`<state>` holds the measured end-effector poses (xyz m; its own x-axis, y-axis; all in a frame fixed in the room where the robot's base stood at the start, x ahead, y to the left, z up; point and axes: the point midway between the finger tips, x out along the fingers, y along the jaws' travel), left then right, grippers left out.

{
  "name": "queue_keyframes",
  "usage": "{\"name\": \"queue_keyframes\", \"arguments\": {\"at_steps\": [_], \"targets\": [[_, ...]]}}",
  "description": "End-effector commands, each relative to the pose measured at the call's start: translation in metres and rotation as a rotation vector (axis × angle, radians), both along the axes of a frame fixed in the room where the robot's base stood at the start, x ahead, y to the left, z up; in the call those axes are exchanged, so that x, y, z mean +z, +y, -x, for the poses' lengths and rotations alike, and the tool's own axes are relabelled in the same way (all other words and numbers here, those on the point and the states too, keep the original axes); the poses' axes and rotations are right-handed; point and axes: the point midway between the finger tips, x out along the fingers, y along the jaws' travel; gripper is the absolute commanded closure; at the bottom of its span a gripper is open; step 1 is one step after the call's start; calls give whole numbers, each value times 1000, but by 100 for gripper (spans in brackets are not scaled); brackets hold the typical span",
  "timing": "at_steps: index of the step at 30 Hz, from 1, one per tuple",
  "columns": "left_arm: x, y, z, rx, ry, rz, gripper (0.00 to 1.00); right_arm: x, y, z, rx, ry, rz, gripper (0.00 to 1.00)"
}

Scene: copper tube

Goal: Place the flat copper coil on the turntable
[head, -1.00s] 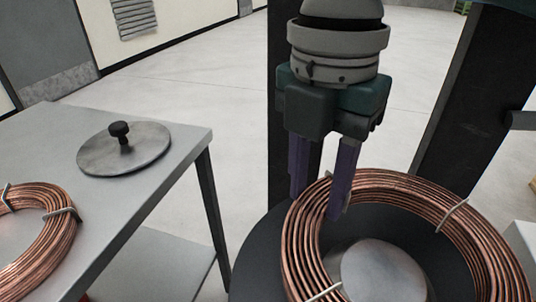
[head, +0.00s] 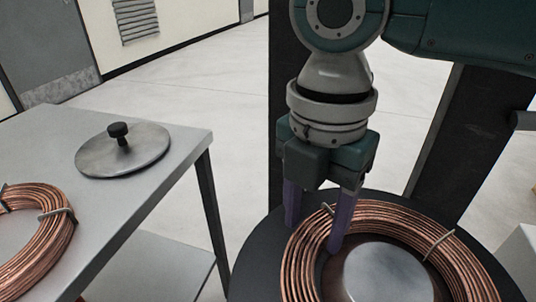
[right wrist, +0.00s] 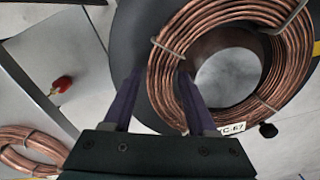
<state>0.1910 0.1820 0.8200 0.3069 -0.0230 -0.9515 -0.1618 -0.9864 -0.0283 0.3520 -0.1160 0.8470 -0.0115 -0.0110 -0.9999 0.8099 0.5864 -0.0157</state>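The flat copper coil (head: 465,262), bound with wire clips, lies on the black turntable (head: 258,262), around its grey round hub (head: 388,275). In the right wrist view the coil (right wrist: 292,62) also rings the hub (right wrist: 228,75). It looks level and down on the disc, though the contact underneath is hidden. One finger is outside the ring and the other inside. The fingers (right wrist: 159,80) look spread, with a small gap at the outer side. My left gripper is out of view.
A grey table (head: 150,205) stands at left with a second copper coil (head: 48,250) and a round metal lid (head: 125,155) with a black knob. A dark post (head: 445,150) rises behind the turntable. The right wrist view shows a small red object (right wrist: 61,84).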

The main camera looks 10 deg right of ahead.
Motion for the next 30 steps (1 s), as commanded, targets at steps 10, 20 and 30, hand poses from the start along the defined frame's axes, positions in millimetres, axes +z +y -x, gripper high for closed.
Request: {"name": "queue_keyframes", "arguments": {"at_steps": [10, 20, 30], "targets": [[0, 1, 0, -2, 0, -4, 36, 1, 0, 0, 0, 0, 0, 28], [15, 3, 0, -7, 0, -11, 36, 53, 1, -2, 1, -5, -2, 28], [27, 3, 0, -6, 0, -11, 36, 114, 2, -2, -1, -1, -2, 28]]}}
